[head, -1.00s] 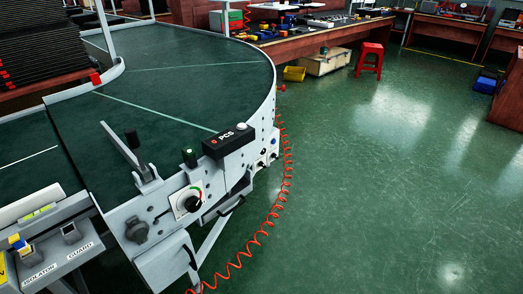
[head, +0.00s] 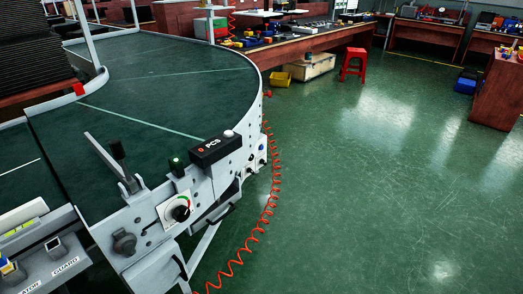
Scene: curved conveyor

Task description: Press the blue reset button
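No button is clearly readable as the blue reset button. Small white control boxes (head: 262,150) with dark buttons sit on the curved conveyor's outer side wall; their colours are too small to tell for sure. A black box marked PCS (head: 213,147) with a white domed top button (head: 228,133) sits on the conveyor edge. A black-bodied button with a green top (head: 176,165) stands left of it. A dial with a black knob (head: 180,212) is below. A blue and yellow part (head: 7,267) shows at the lower left edge. Neither of my grippers is in view.
The curved conveyor (head: 150,85) fills the left. A coiled red hose (head: 262,218) hangs beside it to the floor. A lever (head: 118,165) sticks up at its edge. The green floor (head: 390,190) on the right is clear. A red stool (head: 354,65) and yellow bin (head: 280,79) stand behind.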

